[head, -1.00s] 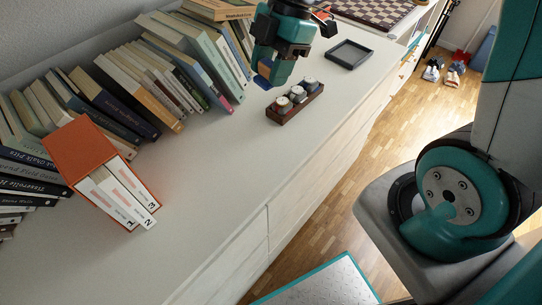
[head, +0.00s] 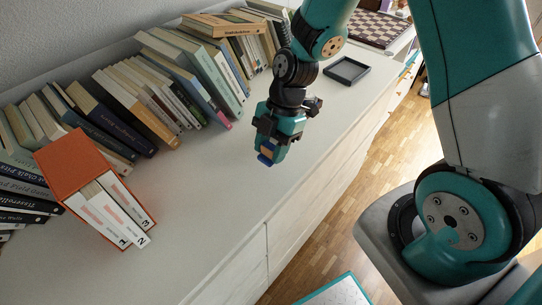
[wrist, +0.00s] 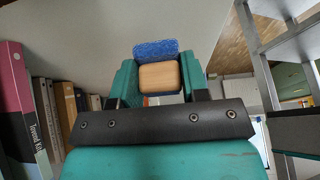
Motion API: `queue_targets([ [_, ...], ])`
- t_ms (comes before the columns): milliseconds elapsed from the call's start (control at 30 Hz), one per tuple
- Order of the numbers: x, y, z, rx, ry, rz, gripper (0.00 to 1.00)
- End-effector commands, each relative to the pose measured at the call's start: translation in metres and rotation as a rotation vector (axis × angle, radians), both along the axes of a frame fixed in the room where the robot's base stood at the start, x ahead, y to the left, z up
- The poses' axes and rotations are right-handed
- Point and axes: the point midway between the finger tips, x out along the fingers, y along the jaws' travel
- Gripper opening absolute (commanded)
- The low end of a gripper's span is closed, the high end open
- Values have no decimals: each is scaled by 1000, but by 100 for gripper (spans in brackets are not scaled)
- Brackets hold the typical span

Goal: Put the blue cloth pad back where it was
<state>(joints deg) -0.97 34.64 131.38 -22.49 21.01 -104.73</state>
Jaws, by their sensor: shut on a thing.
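The blue cloth pad (wrist: 155,48) shows in the wrist view as a fuzzy blue face on a light wooden block (wrist: 160,77). My gripper (wrist: 158,82) is shut on it, with a green finger on each side of the block. In the head view my gripper (head: 271,150) points down over the white cabinet top, and a bit of the pad's blue (head: 266,158) shows at its tips. The pad appears held above the surface; the exact height I cannot tell.
Bare surface lies between the binders and my gripper.

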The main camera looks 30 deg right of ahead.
Motion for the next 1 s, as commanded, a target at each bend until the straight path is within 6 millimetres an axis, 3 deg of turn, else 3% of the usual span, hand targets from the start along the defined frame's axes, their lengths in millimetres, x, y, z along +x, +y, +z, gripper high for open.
queue_targets([
  [200,-1,0,-30,0,4,-1,19],
  [567,0,0,-34,0,2,-1,19],
  [600,0,0,-33,0,2,-1,48],
  [700,0,0,-33,0,2,-1,67],
  [1000,0,0,-29,0,2,-1,67],
])
